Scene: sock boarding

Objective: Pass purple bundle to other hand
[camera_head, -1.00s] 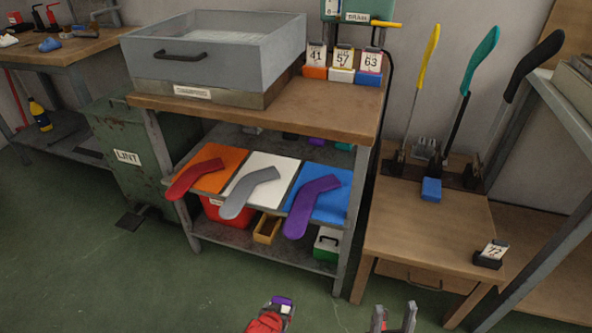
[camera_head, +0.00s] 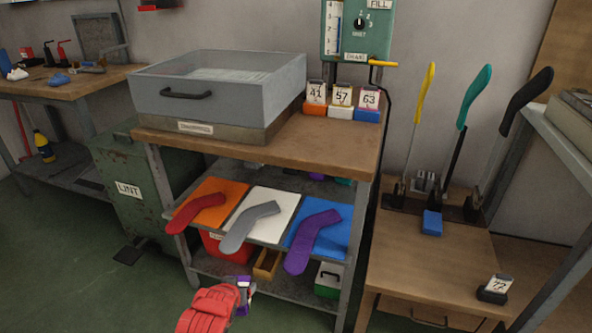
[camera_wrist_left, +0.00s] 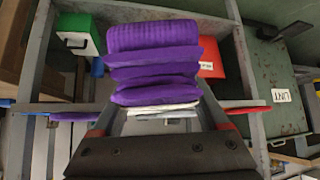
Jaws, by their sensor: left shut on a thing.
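In the head view, my left gripper (camera_head: 243,290) is low in the picture, in front of the workbench. Only a small purple bit of the bundle shows there, mostly hidden by the gripper. The left gripper is shut on the bundle and holds it in the air. My right gripper is not in the head view.
Red, grey and purple socks (camera_head: 315,240) lie on orange, white and blue boards on the bench's middle shelf. A grey basin (camera_head: 215,100) stands on the bench top. A green LINT bin (camera_head: 130,205) is at the left.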

